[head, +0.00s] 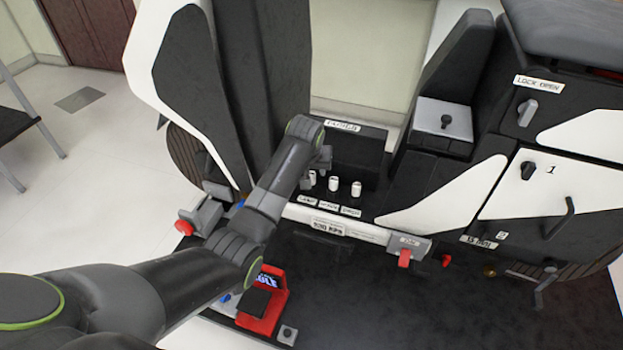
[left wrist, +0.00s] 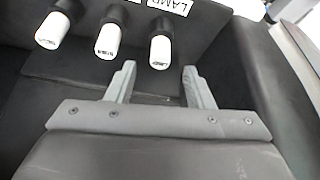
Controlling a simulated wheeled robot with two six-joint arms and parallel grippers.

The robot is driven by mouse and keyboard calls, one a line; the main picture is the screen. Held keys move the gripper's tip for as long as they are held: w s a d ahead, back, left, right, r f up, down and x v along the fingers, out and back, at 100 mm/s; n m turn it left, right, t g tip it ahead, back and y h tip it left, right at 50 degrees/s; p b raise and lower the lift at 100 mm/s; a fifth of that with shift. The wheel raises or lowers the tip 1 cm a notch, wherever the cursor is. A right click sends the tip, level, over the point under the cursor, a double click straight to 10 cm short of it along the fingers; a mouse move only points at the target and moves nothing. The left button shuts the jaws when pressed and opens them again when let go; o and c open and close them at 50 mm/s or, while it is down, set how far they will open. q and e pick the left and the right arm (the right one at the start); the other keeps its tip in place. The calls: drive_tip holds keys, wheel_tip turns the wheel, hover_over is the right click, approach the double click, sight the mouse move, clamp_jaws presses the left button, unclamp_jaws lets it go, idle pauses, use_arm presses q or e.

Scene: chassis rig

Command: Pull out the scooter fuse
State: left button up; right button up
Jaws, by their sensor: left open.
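Three white fuses stand in a row in a dark recess of the scooter's body: one beside my gripper (head: 312,178), a middle one (head: 333,184) and a right one (head: 356,189). Small labels (head: 328,206) sit below them. My left gripper (head: 324,160) is over the recess at the left end of the row, its fingertips partly hidden in the head view. In the left wrist view its fingers (left wrist: 158,75) are apart and empty. The fuse by the LAMP label (left wrist: 160,50) lies just ahead of the gap, apart from both fingers. My right gripper is not in view.
A red device (head: 265,310) lies on the dark footboard below my forearm. A grey switch box with a red lever (head: 405,255) is right of the fuses. A tall black-and-white panel (head: 190,70) rises left of my arm. A key knob block (head: 443,120) stands right.

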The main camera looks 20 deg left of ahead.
sight(312, 174)
use_arm(q)
drive_tip(key=b+x, duration=0.1)
drive_tip(key=x, duration=0.3)
drive_tip(key=shift+w+f, duration=0.2)
drive_tip(key=shift+f, duration=0.25)
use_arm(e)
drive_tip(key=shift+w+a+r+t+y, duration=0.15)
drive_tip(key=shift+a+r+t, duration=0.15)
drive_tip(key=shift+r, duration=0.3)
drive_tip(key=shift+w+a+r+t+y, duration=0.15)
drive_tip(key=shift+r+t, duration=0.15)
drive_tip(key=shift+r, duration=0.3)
use_arm(q)
drive_tip(key=shift+c, duration=0.3)
